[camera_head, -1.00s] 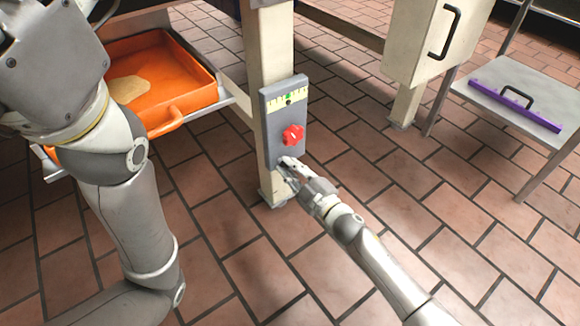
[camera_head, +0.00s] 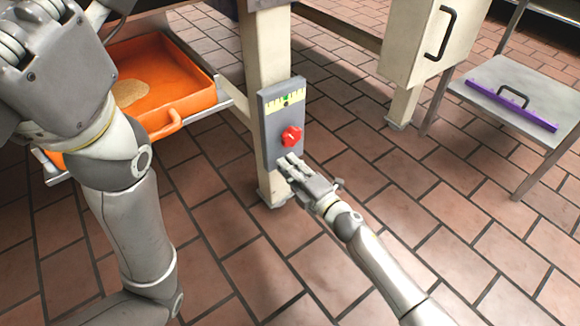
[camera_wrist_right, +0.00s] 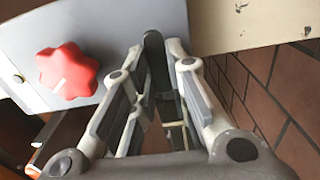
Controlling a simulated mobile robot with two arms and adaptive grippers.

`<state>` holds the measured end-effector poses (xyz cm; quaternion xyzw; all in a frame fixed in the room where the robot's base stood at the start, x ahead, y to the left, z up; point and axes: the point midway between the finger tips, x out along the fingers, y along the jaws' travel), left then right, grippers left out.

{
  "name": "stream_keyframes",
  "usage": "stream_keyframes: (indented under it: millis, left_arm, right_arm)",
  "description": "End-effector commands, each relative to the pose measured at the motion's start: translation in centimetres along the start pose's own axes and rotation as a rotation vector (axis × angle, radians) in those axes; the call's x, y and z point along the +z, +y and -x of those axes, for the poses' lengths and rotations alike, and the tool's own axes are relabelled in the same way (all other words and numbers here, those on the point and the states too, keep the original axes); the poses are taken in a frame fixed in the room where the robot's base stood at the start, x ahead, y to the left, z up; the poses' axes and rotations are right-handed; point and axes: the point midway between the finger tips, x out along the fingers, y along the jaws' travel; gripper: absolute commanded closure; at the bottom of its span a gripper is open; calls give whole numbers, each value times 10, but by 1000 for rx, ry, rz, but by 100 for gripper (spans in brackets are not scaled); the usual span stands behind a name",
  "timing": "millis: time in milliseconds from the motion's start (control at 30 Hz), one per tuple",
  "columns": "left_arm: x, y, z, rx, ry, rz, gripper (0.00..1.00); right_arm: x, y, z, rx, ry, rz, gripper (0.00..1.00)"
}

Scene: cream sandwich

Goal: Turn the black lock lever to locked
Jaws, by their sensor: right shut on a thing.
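A grey panel (camera_head: 270,125) with a red star-shaped knob (camera_head: 291,136) and a yellow-green gauge (camera_head: 285,103) is fixed to a cream post. My right gripper (camera_head: 287,163) is at the panel's lower end, below the knob. In the right wrist view its fingers (camera_wrist_right: 156,85) are closed around a dark upright piece, which looks like the black lock lever (camera_wrist_right: 154,48). The red knob (camera_wrist_right: 68,71) is left of the fingers there. In the head view the fingers hide the lever, so its exact angle is unclear. My left arm fills the left side, with its fingertips out of sight.
An orange tray (camera_head: 195,101) holding a flat beige piece (camera_head: 129,92) is at left, partly behind my left arm. A cream cabinet (camera_head: 420,45) and a side table (camera_head: 490,70) with a purple handled bar (camera_head: 530,113) are at right. The brick floor between is clear.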

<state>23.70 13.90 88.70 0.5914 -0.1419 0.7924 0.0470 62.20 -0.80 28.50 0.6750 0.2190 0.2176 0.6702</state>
Motion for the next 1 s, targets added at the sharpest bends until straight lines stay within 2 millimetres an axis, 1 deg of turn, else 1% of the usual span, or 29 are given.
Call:
stream_keyframes:
  millis: [533,567,700,1000]
  left_arm:
    - [0,0,0,0,0,0,100]
    - [0,0,0,0,0,0,100]
    - [0,0,0,0,0,0,100]
    - [-1,0,0,2,0,-1,100]
  right_arm:
    - [-2,-1,0,-2,4,25,100]
    - [-2,-1,0,-2,3,25,80]
    - [-1,-1,0,-2,2,24,62]
    - [0,0,1,-1,1,22,62]
